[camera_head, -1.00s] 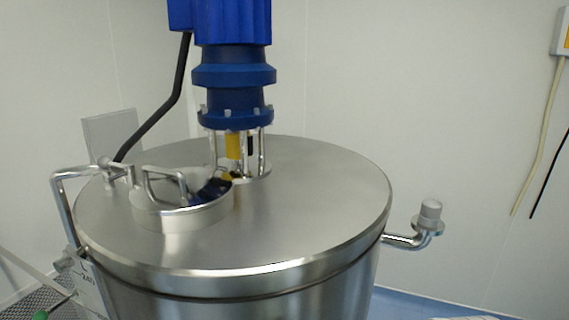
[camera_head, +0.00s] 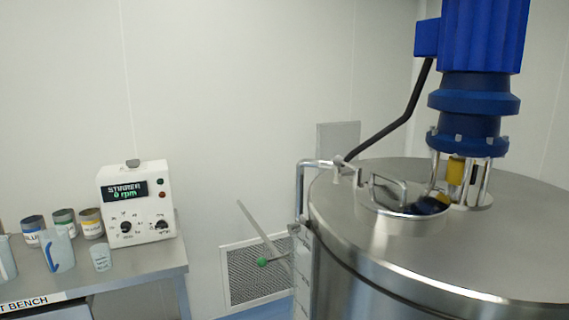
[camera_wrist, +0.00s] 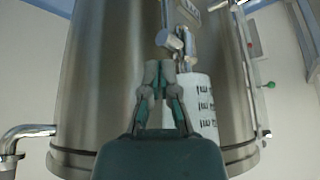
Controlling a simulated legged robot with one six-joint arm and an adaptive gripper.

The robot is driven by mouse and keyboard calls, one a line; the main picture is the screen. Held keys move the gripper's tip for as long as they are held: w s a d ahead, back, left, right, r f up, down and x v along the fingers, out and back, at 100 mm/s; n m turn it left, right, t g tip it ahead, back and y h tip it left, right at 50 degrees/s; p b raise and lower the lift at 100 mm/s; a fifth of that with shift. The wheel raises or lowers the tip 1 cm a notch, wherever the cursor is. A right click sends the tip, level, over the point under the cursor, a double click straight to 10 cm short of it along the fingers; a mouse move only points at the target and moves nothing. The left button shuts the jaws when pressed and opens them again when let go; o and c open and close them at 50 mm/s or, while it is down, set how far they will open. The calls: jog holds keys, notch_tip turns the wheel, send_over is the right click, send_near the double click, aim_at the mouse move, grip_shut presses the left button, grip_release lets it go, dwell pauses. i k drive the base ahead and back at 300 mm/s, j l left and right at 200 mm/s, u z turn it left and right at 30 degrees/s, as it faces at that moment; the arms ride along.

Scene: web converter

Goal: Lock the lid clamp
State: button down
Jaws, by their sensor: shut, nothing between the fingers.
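The steel vessel (camera_head: 400,275) stands at the right in the head view. Its flat lid (camera_head: 500,245) carries a small round hatch with a bent handle (camera_head: 386,188). A bent steel bar (camera_head: 301,190) runs from beside the hatch down the vessel's left side. I cannot tell which part is the clamp. My gripper (camera_wrist: 160,66) shows only in the wrist view, fingers together and empty. Its tips are in front of the vessel wall, just below and left of a steel fitting (camera_wrist: 178,42). Whether they touch it is unclear.
A blue stirrer motor (camera_head: 472,95) stands on the lid. A bench (camera_head: 140,272) at the left bears a stirrer control box (camera_head: 137,203), cans and cups. A green-tipped valve (camera_head: 263,262) juts out left of the vessel. A pipe (camera_wrist: 20,135) protrudes at the wrist view's left.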

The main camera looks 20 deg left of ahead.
aim_at(338, 161)
jog(key=u, duration=0.6)
jog(key=i+j+z, duration=0.3)
jog(key=j, duration=0.3)
jog(key=i+j+z, duration=0.15)
jog(key=i+j, duration=0.15)
jog(key=i+j+z, duration=0.15)
jog(key=j, duration=0.25)
jog(key=i+j+z, duration=0.15)
jog(key=j, duration=0.2)
jog(key=i+j+z, duration=0.15)
jog(key=j, duration=0.25)
jog(key=j+z, duration=0.15)
jog(key=j, duration=0.2)
jog(key=i, duration=0.05)
